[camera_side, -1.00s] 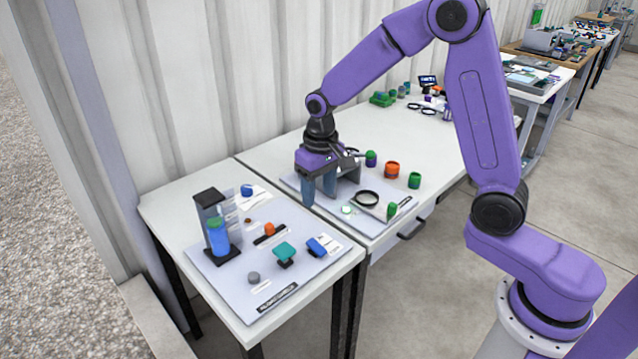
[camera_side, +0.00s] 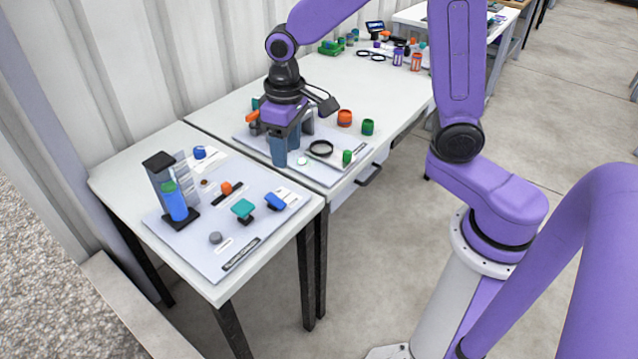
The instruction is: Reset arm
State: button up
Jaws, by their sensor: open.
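My purple-bodied gripper (camera_side: 286,150) points down over the pale board (camera_side: 325,178) on the middle table. Its blue-grey fingers are open, and I see nothing held between them. From this angle one finger partly covers the other. I cannot tell whether the tips touch the board. A grey stand (camera_side: 308,122) is partly hidden behind the gripper. An orange piece (camera_side: 252,117) shows left of the gripper, partly hidden.
An orange cup (camera_side: 344,118), a green cup (camera_side: 367,127) and a small green cylinder (camera_side: 347,157) stand right of my gripper. A corrugated wall runs behind.

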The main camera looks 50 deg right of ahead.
jog(key=s+d+r+n, duration=0.1)
jog(key=s+n, duration=0.3)
jog(key=s, duration=0.7)
jog(key=s+d+r+n, duration=0.1)
jog(key=s+d+n, duration=0.2)
jog(key=s, duration=0.9)
jog(key=shift+d+n, duration=0.15)
jog(key=shift+n, duration=0.95)
jog(key=shift+s+r, duration=0.1)
